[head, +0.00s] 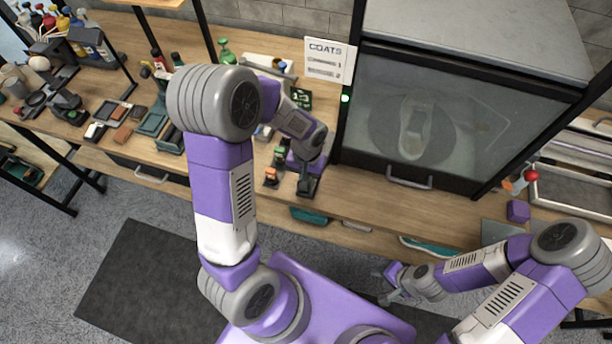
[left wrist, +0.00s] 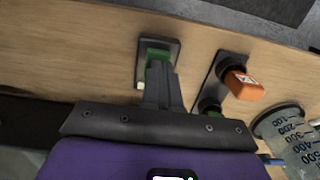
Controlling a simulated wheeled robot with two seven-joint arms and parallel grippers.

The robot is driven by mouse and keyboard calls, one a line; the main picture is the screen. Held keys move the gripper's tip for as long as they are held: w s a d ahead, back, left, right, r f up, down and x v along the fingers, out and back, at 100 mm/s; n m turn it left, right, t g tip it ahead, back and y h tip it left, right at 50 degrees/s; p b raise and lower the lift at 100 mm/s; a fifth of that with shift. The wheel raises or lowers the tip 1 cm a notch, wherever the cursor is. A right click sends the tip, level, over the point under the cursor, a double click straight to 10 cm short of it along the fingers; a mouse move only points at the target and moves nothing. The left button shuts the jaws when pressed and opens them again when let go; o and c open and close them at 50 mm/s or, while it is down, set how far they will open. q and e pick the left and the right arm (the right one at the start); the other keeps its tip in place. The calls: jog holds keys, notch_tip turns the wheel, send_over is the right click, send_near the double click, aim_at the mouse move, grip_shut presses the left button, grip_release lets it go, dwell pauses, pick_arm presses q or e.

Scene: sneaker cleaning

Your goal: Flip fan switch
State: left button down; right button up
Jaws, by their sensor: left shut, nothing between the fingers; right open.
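My left gripper (head: 307,184) reaches down over the wooden bench in front of the glass-fronted cabinet. In the left wrist view its fingers (left wrist: 161,82) are shut and empty, with the tips over a small green switch (left wrist: 158,55) on a dark plate; I cannot tell if they touch it. Beside it is a second dark plate with an orange labelled block (left wrist: 244,86) and a green part. The orange block also shows in the head view (head: 271,175). I cannot read which switch is for the fan. My right gripper (head: 388,284) is open and empty, low before the bench.
The cabinet (head: 437,120) holds a pale sneaker (head: 414,128) behind its glass; a green light (head: 345,98) glows on its frame. A graduated beaker (left wrist: 285,135) stands close to the switches. A purple block (head: 518,211) sits at right. Tools and bottles crowd the left bench.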

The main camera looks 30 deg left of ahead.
pick_arm(q)
jog(key=shift+r, duration=0.1)
jog(key=r+p, duration=0.2)
jog(key=r, duration=0.1)
jog(key=r+p, duration=0.1)
jog(key=r, duration=0.1)
jog(key=shift+w+a+r+p, duration=0.1)
jog(key=shift+w+r+p, duration=0.05)
jog(key=shift+w+p, duration=0.25)
notch_tip(320, 180, up, 8)
jog(key=p, duration=0.1)
jog(key=shift+w+r, duration=0.25)
jog(key=shift+w, duration=0.2)
jog(key=shift+a, duration=0.1)
